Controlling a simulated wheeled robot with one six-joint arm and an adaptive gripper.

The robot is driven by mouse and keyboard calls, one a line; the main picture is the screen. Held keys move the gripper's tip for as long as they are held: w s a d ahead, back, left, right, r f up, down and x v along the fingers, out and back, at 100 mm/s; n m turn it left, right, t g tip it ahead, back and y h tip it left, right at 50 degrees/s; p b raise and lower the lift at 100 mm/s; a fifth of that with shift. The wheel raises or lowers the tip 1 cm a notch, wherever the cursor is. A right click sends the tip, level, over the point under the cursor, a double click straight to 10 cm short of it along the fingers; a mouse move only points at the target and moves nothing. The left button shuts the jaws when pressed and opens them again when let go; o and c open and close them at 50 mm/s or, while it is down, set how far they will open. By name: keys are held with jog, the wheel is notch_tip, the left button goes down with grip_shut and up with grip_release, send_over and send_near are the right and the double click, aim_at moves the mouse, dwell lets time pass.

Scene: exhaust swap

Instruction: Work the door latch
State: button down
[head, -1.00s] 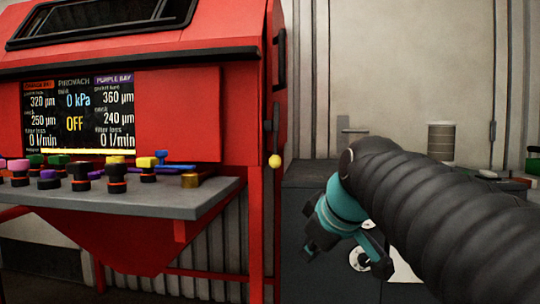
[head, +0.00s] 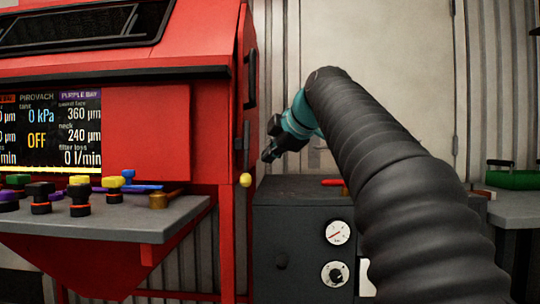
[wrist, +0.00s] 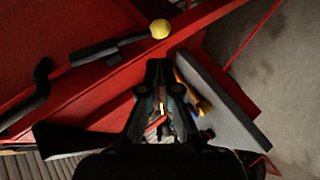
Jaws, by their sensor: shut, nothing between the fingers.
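The door latch is a grey lever ending in a yellow ball knob (head: 245,180), on the right side of the red cabinet (head: 150,130). In the wrist view the latch lever (wrist: 95,52) lies slanted, with its yellow knob (wrist: 160,29) at the right end. A black door handle (head: 251,72) sits higher on the same side. My gripper (head: 268,152) is shut and empty, just right of and above the knob in the head view. In the wrist view my gripper's fingertips (wrist: 165,63) point just below the knob, apart from it.
A grey shelf (head: 130,222) with several coloured knobs juts from the cabinet front. A dark grey unit with gauges (head: 300,260) stands to the right, with a red-handled item (head: 332,183) on top. A green tray (head: 512,178) is at the far right.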

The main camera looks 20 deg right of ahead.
aim_at(249, 177)
jog(key=x, duration=1)
jog(key=shift+w+f, duration=0.2)
jog(key=shift+w, duration=0.05)
jog(key=shift+w+d+f, duration=0.2)
jog(key=shift+w+f, duration=0.1)
jog(key=shift+w, duration=0.25)
jog(key=shift+w+d+f, duration=0.15)
jog(key=shift+w+f, duration=0.15)
jog(key=shift+w, duration=0.2)
